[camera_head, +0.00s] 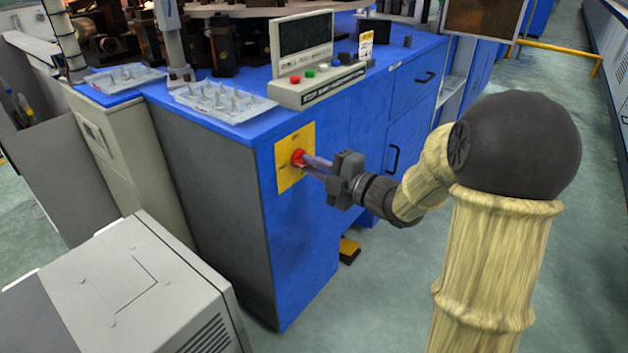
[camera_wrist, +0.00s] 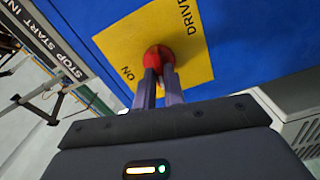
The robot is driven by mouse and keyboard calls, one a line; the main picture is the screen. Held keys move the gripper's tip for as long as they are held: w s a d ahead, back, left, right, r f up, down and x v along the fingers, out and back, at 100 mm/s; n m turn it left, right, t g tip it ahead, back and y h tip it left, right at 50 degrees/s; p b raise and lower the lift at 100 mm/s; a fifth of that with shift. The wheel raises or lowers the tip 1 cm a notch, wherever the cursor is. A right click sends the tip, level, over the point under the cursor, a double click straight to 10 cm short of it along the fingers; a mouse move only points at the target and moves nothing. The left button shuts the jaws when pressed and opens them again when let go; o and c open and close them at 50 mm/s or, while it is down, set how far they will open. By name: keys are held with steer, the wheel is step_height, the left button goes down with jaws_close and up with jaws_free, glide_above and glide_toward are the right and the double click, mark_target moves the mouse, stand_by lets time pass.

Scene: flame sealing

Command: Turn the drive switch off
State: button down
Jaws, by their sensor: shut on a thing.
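The drive switch is a red knob (camera_head: 298,158) on a yellow plate (camera_head: 290,178) on the blue cabinet's side. In the wrist view the red knob (camera_wrist: 157,55) sits on the yellow plate (camera_wrist: 120,48), where the words "DRIVE" and "ON" can be read. My gripper (camera_head: 308,163) reaches it from the right, with its fingers shut on the knob. In the wrist view my gripper's fingertips (camera_wrist: 159,72) cover the knob's lower part. Which way the knob is turned cannot be told clearly.
The blue cabinet (camera_head: 290,240) carries a control box (camera_head: 318,85) with buttons and a metal tray (camera_head: 222,98) of small parts. A grey box-shaped unit (camera_head: 125,290) stands at the lower left. Cabinet handles (camera_head: 392,158) stick out behind my gripper. Open floor lies between the cabinet and my arm.

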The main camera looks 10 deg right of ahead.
steer(key=shift+f+n+b, duration=0.2)
steer(key=shift+n+b, duration=1)
steer(key=shift+b, duration=0.1)
steer(key=c, duration=1.5)
jaws_free()
steer(key=shift+r, duration=0.1)
steer(key=p+v, duration=0.5)
steer(key=v, duration=1.2)
steer(key=shift+s+d+r, duration=0.1)
steer(key=shift+s+d, duration=0.1)
